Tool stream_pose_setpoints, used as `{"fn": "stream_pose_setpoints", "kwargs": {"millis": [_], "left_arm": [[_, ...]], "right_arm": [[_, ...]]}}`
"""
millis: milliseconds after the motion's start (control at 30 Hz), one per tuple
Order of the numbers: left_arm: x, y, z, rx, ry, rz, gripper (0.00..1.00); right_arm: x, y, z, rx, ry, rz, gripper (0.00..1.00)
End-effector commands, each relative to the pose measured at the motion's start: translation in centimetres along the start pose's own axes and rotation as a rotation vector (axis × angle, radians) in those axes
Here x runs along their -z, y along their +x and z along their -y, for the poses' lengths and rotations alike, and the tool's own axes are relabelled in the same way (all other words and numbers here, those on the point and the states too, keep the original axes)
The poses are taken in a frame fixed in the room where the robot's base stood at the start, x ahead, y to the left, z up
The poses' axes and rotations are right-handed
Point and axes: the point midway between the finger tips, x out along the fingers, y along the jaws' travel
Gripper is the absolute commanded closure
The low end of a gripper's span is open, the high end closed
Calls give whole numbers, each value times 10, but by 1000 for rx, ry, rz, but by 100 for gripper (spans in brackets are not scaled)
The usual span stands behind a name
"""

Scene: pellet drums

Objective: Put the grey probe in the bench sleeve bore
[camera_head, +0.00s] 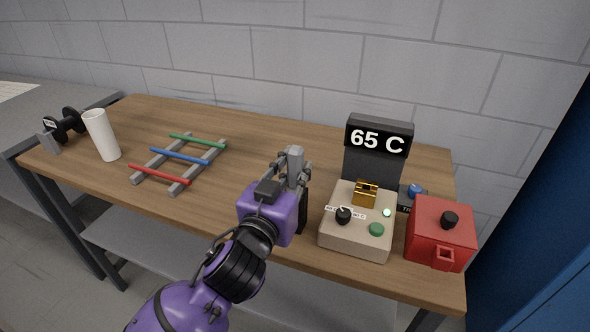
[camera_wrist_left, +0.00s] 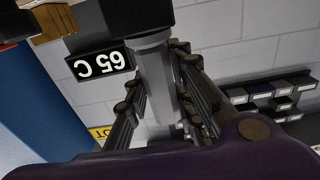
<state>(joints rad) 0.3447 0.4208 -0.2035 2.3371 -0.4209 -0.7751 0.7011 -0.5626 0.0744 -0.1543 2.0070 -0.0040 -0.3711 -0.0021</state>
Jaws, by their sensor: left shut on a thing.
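The grey probe (camera_head: 295,155) is upright in my left gripper (camera_head: 293,174), above the bench left of the beige unit. In the left wrist view, the grey probe (camera_wrist_left: 154,75) runs between the two dark fingers of the left gripper (camera_wrist_left: 158,95), which are shut on it. A brass block (camera_head: 366,192) sits on top of the beige unit (camera_head: 352,241); it looks like the sleeve, but I cannot make out its bore. The probe is apart from the block. The probe's lower part is hidden by the gripper in the head view. My right gripper is not in view.
A black display (camera_head: 378,140) reading 65 C stands behind the beige unit. A red box (camera_head: 440,233) with a black knob stands to its right. A rack with coloured bars (camera_head: 180,157), a white cylinder (camera_head: 102,136) and a black spool (camera_head: 68,124) stand left. The bench middle is clear.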

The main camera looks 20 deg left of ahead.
Motion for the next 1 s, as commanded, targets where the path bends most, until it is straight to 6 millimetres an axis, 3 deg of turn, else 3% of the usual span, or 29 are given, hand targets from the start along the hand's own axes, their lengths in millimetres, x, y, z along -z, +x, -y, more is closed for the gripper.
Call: {"fn": "stream_pose_setpoints", "kwargs": {"millis": [200, 233, 367, 667, 800, 1000], "left_arm": [[-5, 0, 0, 1, 0, 1, 100], [-4, 0, 0, 1, 1, 1, 74], [-4, 0, 0, 1, 1, 0, 59], [-4, 0, 0, 0, 1, 0, 59], [-6, 0, 0, -2, 5, 0, 59], [-4, -41, -3, 0, -5, 4, 59]], "right_arm": [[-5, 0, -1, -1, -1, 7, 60], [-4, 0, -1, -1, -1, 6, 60], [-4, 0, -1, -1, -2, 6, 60], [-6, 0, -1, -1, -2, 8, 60], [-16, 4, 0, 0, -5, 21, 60], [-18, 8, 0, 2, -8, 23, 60]]}}
